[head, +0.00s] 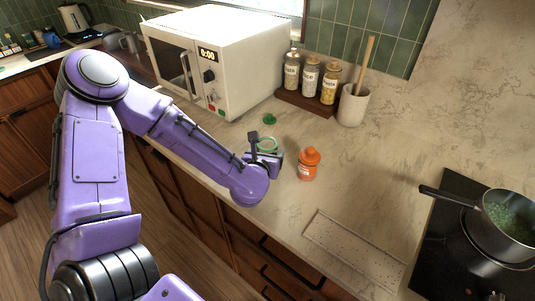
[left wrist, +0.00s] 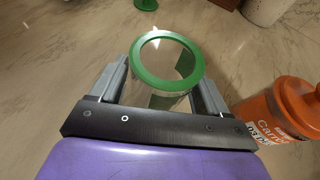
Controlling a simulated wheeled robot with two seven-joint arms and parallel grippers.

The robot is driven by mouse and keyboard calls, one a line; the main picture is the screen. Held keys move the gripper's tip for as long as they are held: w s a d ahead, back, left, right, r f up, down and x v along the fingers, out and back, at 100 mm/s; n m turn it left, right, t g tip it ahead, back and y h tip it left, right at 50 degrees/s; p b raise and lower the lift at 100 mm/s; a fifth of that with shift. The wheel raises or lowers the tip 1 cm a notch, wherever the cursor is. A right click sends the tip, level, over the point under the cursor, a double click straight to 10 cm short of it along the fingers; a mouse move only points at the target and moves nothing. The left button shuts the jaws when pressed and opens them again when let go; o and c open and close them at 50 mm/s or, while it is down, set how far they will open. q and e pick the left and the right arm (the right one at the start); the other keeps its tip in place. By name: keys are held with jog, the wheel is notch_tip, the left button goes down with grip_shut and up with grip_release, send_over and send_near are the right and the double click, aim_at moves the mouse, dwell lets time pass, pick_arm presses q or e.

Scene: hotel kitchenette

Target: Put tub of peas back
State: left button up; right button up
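A clear tub with a green rim (left wrist: 138,58) stands uncovered on the counter. It also shows in the head view (head: 267,143), partly hidden by my left gripper. My left gripper (head: 265,150) is low at the tub, with its fingers spread on either side of it in the left wrist view (left wrist: 163,78). I cannot tell whether both fingers press on the tub. A green lid (head: 270,119) lies on the counter behind it. Green peas (head: 510,222) are in a pot on the hob. My right gripper is not in view.
An orange tub (head: 309,165) stands just right of my left gripper. A white microwave (head: 225,60) is behind. A rack of labelled jars (head: 311,75) and a utensil crock (head: 352,105) stand at the wall. A speckled board (head: 350,248) lies at the front. The pot (head: 480,225) is far right.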

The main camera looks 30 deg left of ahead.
pick_arm(q)
jog(key=shift+o, duration=0.6)
jog(key=shift+w, duration=0.1)
jog(key=shift+d+r+p, duration=0.1)
jog(key=shift+r+p, duration=0.2)
jog(key=shift+r, duration=0.05)
jog(key=v, duration=0.3)
jog(key=shift+s, duration=0.25)
jog(key=shift+r+p+v, duration=0.2)
jog(key=shift+p+v, duration=0.55)
jog(key=shift+v, duration=0.35)
jog(key=p+v, duration=0.5)
jog(key=p, duration=0.4)
jog(key=shift+s+d+r, duration=0.1)
jog(key=shift+s, duration=0.1)
jog(key=shift+s+d+p, duration=0.15)
jog(key=shift+s+p, duration=0.15)
jog(key=shift+s, duration=0.15)
jog(key=shift+f, duration=0.2)
